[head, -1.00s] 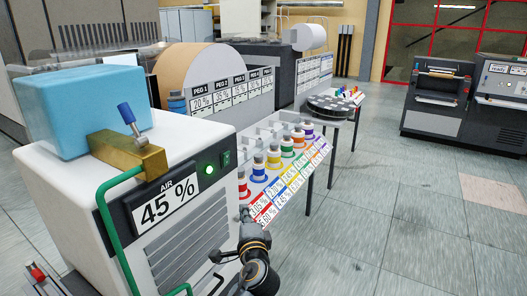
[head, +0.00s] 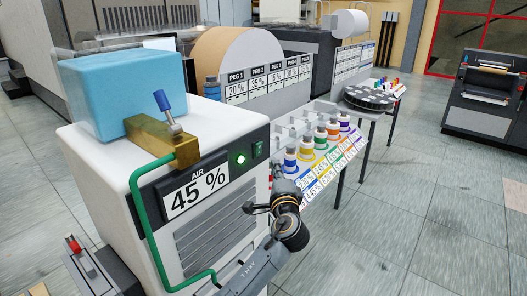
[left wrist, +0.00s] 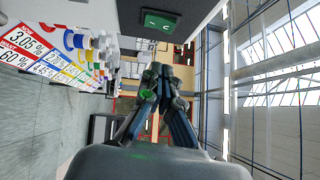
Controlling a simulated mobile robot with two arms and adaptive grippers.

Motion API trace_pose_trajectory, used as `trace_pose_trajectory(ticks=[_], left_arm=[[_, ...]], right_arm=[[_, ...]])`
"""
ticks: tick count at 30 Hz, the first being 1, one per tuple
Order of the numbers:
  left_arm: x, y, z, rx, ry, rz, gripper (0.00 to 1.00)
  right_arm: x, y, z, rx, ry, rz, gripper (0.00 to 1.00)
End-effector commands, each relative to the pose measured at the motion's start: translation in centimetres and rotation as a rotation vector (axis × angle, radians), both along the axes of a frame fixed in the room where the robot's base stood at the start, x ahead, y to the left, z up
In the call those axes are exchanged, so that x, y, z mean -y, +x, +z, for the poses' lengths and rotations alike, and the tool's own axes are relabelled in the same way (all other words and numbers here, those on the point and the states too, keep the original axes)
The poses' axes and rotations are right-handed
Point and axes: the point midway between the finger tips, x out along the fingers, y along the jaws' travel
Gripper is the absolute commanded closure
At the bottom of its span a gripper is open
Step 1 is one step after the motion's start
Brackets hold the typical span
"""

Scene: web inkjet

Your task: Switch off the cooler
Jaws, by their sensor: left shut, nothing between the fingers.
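The cooler (head: 105,175) is a white cabinet with a blue block on top and a panel reading AIR 45 %. A round green lamp (head: 240,159) glows on its front. My right gripper does not show.
A rack of coloured ink bottles (head: 320,145) with price-like percent labels stands right of the cooler, close to my left arm. A green pipe (head: 150,235) runs down the cooler's front.

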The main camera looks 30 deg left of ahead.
Motion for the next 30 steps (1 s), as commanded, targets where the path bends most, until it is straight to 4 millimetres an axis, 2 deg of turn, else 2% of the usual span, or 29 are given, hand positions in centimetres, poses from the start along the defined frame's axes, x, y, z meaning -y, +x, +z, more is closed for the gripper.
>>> trace_pose_trajectory(ticks=[6, 12, 18, 26, 30], left_arm=[[-3.0, 3.6, 0.7, -0.001, 0.001, 0.002, 1.0], [-5.8, 3.5, 1.0, -0.001, 0.002, 0.0, 1.0], [-6.7, 3.6, 1.0, 0.0, 0.0, -0.001, 1.0], [-6.7, 3.6, 0.9, 0.001, -0.001, -0.001, 1.0], [-6.9, 3.6, 1.4, -0.001, -0.026, 0.0, 1.0]], right_arm=[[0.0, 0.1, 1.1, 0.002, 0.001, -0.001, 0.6], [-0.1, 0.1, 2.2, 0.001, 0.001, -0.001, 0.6], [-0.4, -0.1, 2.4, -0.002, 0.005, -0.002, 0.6], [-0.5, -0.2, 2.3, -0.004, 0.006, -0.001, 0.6], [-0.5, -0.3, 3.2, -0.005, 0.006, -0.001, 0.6]])
